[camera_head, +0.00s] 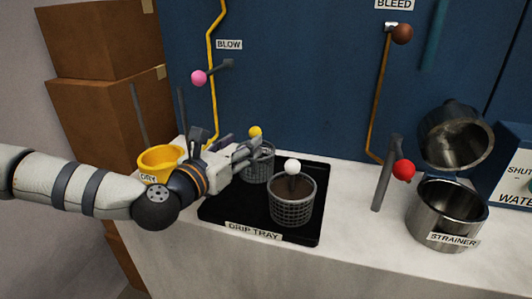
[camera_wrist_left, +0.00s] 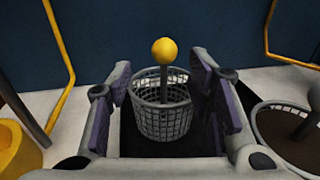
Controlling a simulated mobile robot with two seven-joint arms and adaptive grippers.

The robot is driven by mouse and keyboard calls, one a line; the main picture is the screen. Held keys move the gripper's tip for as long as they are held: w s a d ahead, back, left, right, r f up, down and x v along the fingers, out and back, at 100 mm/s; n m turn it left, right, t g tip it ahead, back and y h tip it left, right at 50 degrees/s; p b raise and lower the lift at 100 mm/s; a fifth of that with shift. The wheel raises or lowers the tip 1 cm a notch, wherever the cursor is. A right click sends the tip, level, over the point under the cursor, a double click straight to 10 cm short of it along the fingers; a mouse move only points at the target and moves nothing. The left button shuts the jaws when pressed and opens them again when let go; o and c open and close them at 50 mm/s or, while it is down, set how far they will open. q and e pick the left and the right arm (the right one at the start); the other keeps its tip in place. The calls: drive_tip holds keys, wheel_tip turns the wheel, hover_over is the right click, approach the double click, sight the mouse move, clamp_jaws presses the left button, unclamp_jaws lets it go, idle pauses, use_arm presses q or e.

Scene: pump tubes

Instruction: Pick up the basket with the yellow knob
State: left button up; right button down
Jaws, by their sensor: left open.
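The basket with the yellow knob (camera_head: 260,166) is a grey mesh basket standing on the back left of the black drip tray (camera_head: 217,211). Its yellow knob (camera_head: 255,131) tops a dark upright stem. In the left wrist view the basket (camera_wrist_left: 161,120) stands upright straight ahead, and its knob (camera_wrist_left: 164,51) rises between the fingers. My left gripper (camera_head: 241,150) is open beside the basket and partly hides it in the head view. In the left wrist view its purple-padded fingers (camera_wrist_left: 170,105) stand apart on either side of the basket. My right gripper is not in view.
A white-knobbed basket with brown contents (camera_head: 293,203) stands right of it on the tray. A yellow DRY bowl (camera_head: 160,160) stands left. The steel STRAINER pot (camera_head: 446,218), a red-knobbed lever (camera_head: 403,169) and a pink-knobbed BLOW lever (camera_head: 199,78) are around.

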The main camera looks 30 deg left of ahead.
use_arm(q)
drive_tip(key=w, duration=0.3)
drive_tip(key=w+f, duration=0.1)
drive_tip(key=w, duration=0.1)
drive_tip(key=shift+w+d+f+b, duration=0.2)
drive_tip(key=shift+w+b, duration=0.1)
drive_tip(key=shift+w, duration=0.1)
drive_tip(key=shift+s+r, duration=0.1)
drive_tip(key=shift+r, duration=0.05)
clamp_jaws()
